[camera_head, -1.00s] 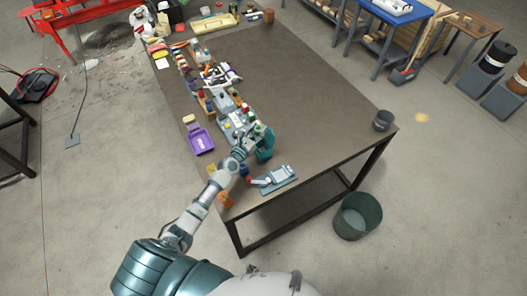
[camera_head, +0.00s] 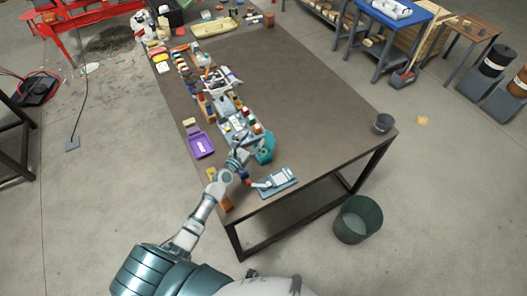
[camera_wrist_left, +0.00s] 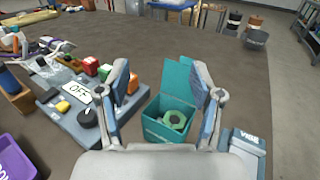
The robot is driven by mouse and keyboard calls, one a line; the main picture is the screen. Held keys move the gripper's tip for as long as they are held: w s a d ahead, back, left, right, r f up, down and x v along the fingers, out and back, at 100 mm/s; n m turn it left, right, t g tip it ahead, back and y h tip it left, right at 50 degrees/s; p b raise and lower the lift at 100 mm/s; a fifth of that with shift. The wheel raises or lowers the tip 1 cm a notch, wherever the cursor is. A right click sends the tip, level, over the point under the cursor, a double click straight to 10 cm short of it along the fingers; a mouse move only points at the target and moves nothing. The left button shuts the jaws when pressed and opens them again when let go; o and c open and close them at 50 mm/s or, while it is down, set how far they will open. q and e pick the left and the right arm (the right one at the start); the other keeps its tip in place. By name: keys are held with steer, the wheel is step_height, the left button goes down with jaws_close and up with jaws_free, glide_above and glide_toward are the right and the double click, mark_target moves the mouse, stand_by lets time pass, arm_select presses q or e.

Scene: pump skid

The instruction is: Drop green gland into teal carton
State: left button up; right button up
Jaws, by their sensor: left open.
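The teal carton (camera_head: 266,148) stands on the table beside the grey control box, and it fills the middle of the left wrist view (camera_wrist_left: 180,78) with its lid flap raised at the back. The green gland (camera_wrist_left: 175,121), a ring-shaped nut, lies inside the carton, tilted, apart from my fingers. My left gripper (camera_wrist_left: 160,72) is open and empty, its two fingers spread on either side of the carton in that view. In the head view the left gripper (camera_head: 248,143) is at the carton's left side. My right gripper is not in view.
The grey control box (camera_head: 232,120) with coloured buttons and an OFF label (camera_wrist_left: 104,91) is close by. A purple bin (camera_head: 201,145) stands to its left. A grey device (camera_head: 276,181) lies near the front edge.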

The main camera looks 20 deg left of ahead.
arm_select(q)
steer(key=s+a, duration=0.1)
steer(key=s, duration=0.7)
steer(key=shift+s, duration=0.15)
